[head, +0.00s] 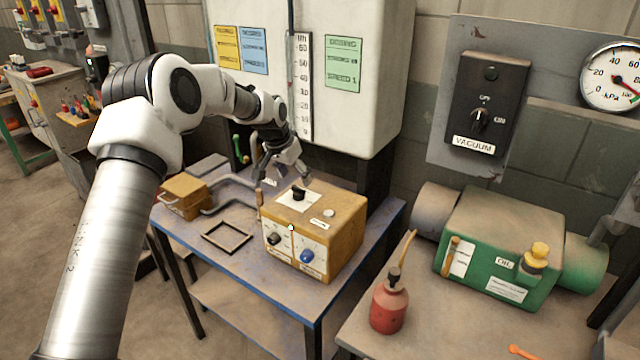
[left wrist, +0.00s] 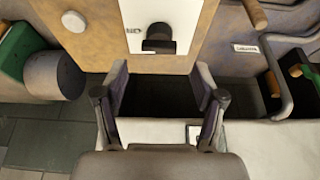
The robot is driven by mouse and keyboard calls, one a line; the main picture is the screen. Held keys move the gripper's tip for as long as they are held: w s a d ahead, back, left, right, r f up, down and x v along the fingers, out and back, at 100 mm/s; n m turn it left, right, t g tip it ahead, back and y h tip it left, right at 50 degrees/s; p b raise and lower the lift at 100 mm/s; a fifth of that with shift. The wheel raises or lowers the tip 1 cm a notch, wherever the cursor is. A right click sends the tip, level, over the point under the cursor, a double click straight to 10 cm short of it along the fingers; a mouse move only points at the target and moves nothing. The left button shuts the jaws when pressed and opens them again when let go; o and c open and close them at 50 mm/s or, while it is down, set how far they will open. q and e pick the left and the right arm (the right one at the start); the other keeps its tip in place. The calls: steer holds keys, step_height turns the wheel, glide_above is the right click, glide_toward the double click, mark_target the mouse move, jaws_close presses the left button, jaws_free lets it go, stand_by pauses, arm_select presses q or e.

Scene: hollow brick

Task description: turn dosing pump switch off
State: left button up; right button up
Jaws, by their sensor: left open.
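The dosing pump appears to be the ochre box (head: 345,222) on the blue-edged table. A black switch (head: 298,193) stands on a white plate on its top. The front has a black knob (head: 274,238) and a blue knob (head: 306,256). My left gripper (head: 282,168) is open and empty, just behind and above the box's top. In the left wrist view, the black switch (left wrist: 158,40) on its white plate lies ahead of the spread fingers (left wrist: 161,75), apart from them. The switch's labels are too small to read. My right gripper is not in view.
A white cabinet (head: 350,55) with a scale stands close behind the gripper. Pipes and a smaller ochre box (head: 184,196) are left of the pump, with an empty frame (head: 226,237) in front. A red oil can (head: 389,300) and green machine (head: 500,240) stand to the right.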

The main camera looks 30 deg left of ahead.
mark_target(298, 188)
arm_select(q)
step_height(298, 188, down, 2)
steer(key=shift+d+f+p, duration=0.1)
steer(key=shift+d+p, duration=0.05)
steer(key=shift+p, duration=0.2)
steer(key=x, duration=0.3)
steer(key=shift+w+f, duration=0.15)
steer(key=shift+w, duration=0.2)
steer(key=shift+s, duration=0.1)
steer(key=shift+s+r, duration=0.15)
steer(key=shift+r, duration=0.1)
steer(key=c, duration=0.5)
steer(key=shift+s, duration=0.1)
steer(key=c, duration=0.6)
steer(key=shift+c, duration=0.2)
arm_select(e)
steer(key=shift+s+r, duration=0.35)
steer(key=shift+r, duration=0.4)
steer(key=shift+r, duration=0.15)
